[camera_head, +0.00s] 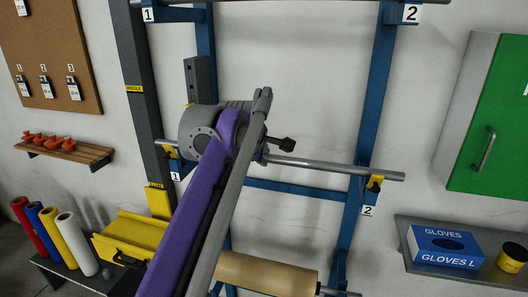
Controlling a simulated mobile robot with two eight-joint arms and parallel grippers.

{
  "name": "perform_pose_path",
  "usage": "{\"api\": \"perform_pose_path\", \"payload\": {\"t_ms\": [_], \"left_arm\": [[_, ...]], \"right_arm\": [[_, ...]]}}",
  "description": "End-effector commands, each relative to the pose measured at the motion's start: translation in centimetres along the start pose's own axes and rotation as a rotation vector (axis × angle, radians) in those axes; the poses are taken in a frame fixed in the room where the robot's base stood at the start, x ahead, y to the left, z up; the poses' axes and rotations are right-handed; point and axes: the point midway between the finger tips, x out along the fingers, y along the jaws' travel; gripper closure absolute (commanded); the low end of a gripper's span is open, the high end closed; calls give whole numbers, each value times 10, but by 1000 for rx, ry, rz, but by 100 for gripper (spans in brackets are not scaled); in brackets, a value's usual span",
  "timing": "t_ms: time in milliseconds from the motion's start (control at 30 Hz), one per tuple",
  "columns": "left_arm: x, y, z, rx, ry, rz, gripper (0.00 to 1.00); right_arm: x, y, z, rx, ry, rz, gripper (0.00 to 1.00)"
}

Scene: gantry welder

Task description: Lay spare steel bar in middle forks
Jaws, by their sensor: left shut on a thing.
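The steel bar (330,170) is a thin grey rod that runs across the blue rack, sloping slightly down to the right in the picture. Its right part lies at the yellow middle fork (376,183) by label 2. Its left end shows at the yellow middle fork (170,151) by label 1. I cannot tell whether it rests fully in either fork. My left gripper (264,156) is shut on the bar between the two forks, mostly hidden behind my purple and grey arm. The arm also hides the bar's middle. My right gripper is not in view.
Another bar (290,1) spans the rack's top. A brown roll (265,273) hangs below. A dark post (146,100) stands at left, a yellow trough (130,238) beneath it. A green cabinet (495,115) and a shelf (450,262) with a gloves box (443,245) are at right.

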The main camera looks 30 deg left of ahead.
Motion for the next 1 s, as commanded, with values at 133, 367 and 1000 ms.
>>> {"api": "perform_pose_path", "payload": {"t_ms": [133,367,1000], "left_arm": [[-1,2,0,0,0,3,100],[0,1,0,0,0,2,100],[11,-11,0,0,0,1,100]], "right_arm": [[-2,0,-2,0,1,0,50],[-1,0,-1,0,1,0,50],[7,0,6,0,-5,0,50]]}}
